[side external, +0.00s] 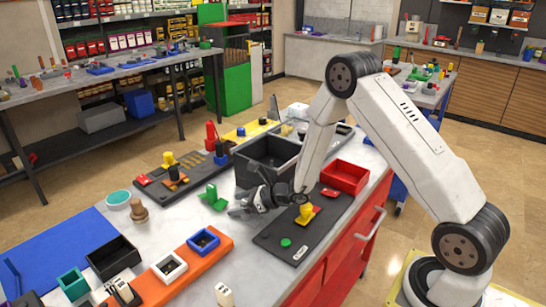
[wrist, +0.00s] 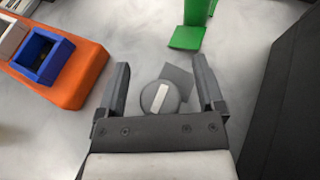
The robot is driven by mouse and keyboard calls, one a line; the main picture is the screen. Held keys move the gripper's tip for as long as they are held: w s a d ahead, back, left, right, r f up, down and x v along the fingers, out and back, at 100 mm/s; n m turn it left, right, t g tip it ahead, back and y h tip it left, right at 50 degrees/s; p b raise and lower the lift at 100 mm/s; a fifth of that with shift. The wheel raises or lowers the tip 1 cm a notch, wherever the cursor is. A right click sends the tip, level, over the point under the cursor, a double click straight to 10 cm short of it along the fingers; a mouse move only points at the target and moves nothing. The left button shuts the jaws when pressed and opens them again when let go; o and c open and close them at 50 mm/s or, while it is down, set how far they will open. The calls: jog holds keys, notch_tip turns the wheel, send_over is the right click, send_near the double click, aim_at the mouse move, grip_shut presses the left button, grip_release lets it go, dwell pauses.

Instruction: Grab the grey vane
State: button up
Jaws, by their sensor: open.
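A grey part, which looks like the grey vane (wrist: 172,97), lies on the pale worktop in the wrist view. It shows a round grey top with a pale bar and a darker flat square plate behind it. My gripper (wrist: 160,66) is open, with one finger on each side of the part and visible gaps between. I cannot tell its height above the worktop. In the side view my gripper (side external: 243,206) is low over the worktop, to the right of a green part (side external: 212,199), and largely hides the grey part.
A black bin (side external: 268,155) stands close behind my gripper. A dark board (side external: 275,237) with a yellow part (side external: 305,213) lies to the front right. An orange tray (wrist: 85,80) with a blue holder (wrist: 42,58) is at left in the wrist view. A red bin (side external: 345,176) stands to the right.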

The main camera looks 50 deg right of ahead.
grip_shut()
dwell(0.3)
jog(key=shift+r, duration=0.2)
jog(key=shift+r, duration=0.75)
jog(key=s+r, duration=1.1)
jog(key=s, duration=0.3)
jog(key=shift+a, duration=0.25)
